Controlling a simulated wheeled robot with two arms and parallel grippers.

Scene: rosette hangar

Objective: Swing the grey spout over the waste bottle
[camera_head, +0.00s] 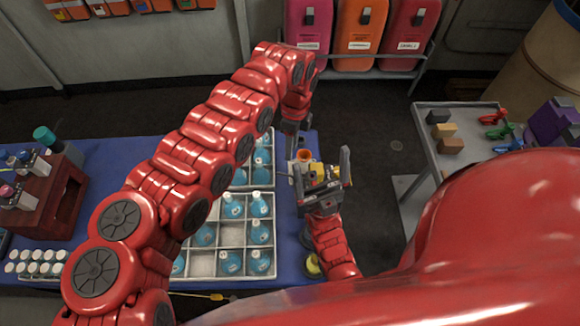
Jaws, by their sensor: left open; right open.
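My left gripper (291,141) hangs fingers-down at the right edge of the blue table, beside the crate. It looks open, with its tips partly hidden. My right gripper (322,172) is open just right of it, over the table's right edge. A small orange-rimmed thing (305,155) and a yellow part (318,171) show between the two grippers. I cannot tell whether my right fingers touch them. I cannot make out the grey spout or the waste bottle for sure; the grippers and arms cover much of this spot.
A white divided crate (203,264) with several blue bottles (260,206) stands on the blue table (110,150). A dark red rack (62,195) and white-capped vials (35,262) are at left. A grey cart (425,160) stands right, across open floor. Colored bins (357,35) stand behind.

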